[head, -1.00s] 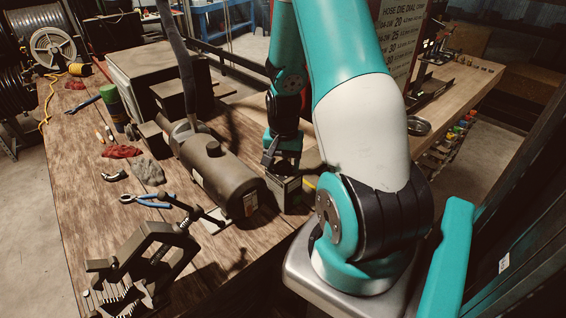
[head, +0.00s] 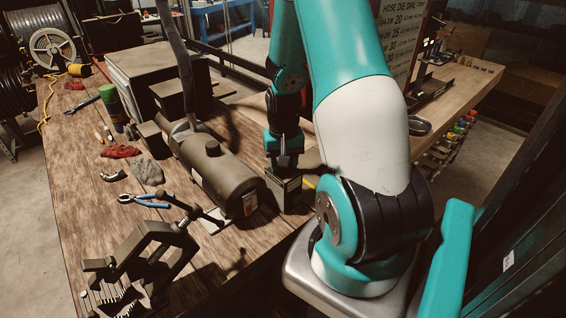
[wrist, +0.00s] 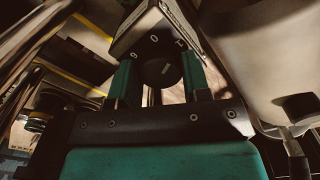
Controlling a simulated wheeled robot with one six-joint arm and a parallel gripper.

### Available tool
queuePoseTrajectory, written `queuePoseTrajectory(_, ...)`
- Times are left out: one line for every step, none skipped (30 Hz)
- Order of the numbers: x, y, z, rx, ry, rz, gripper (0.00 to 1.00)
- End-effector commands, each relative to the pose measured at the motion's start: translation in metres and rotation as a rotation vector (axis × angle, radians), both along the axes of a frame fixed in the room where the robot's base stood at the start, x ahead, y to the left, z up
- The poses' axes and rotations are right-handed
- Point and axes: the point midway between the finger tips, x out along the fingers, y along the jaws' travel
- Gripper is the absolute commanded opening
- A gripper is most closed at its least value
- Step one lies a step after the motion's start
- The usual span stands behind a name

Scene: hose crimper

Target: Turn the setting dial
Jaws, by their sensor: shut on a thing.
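The setting dial (wrist: 162,72) is a dark round knob on the face of a small box (wrist: 150,27) with a few pale marks around it. In the wrist view the two teal fingers of my gripper (wrist: 157,78) stand on either side of the dial, and the gripper is shut on it. In the head view my gripper (head: 284,160) is at the top of the small dark box (head: 286,193). The dial is hidden there by the gripper, and its pointer setting cannot be read.
A dark cylindrical tank (head: 222,178) stands just left of the box. Blue pliers (head: 143,200), rags (head: 120,151) and a clamp-like tool (head: 150,258) lie on the wooden bench (head: 75,195). A placard (head: 401,35) with dial numbers stands behind my arm.

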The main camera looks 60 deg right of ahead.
Motion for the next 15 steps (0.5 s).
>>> queuePoseTrajectory(0.0008,0.0,0.0007,0.0,-0.003,0.0,0.51)
queuePoseTrajectory(0.0008,0.0,0.0007,0.0,-0.003,0.0,0.57)
queuePoseTrajectory(0.0007,0.0,0.0006,0.0,-0.001,0.0,0.67)
queuePoseTrajectory(0.0007,0.0,0.0006,0.0,-0.001,0.0,0.69)
queuePoseTrajectory(0.0006,-0.0001,0.0006,0.0,-0.001,-0.001,0.69)
queuePoseTrajectory(0.0005,-0.0001,0.0005,0.0,-0.001,-0.001,0.69)
queuePoseTrajectory(0.0005,-0.0001,0.0005,0.0,-0.001,-0.001,0.69)
queuePoseTrajectory(0.0005,-0.0001,0.0005,0.0,-0.001,-0.001,0.69)
queuePoseTrajectory(0.0004,-0.0001,0.0004,0.0,-0.001,-0.001,0.69)
queuePoseTrajectory(0.0004,-0.0001,0.0004,0.0,-0.001,-0.002,0.69)
queuePoseTrajectory(0.0003,-0.0001,0.0004,0.0,-0.001,-0.002,0.69)
queuePoseTrajectory(0.0004,-0.0002,0.0009,0.0,-0.001,-0.002,0.69)
queuePoseTrajectory(0.0004,-0.0003,0.0018,-0.001,-0.002,-0.002,0.69)
queuePoseTrajectory(0.0006,-0.0004,0.0032,-0.001,-0.002,-0.002,0.69)
queuePoseTrajectory(0.0009,-0.0006,0.0059,-0.002,-0.004,-0.002,0.69)
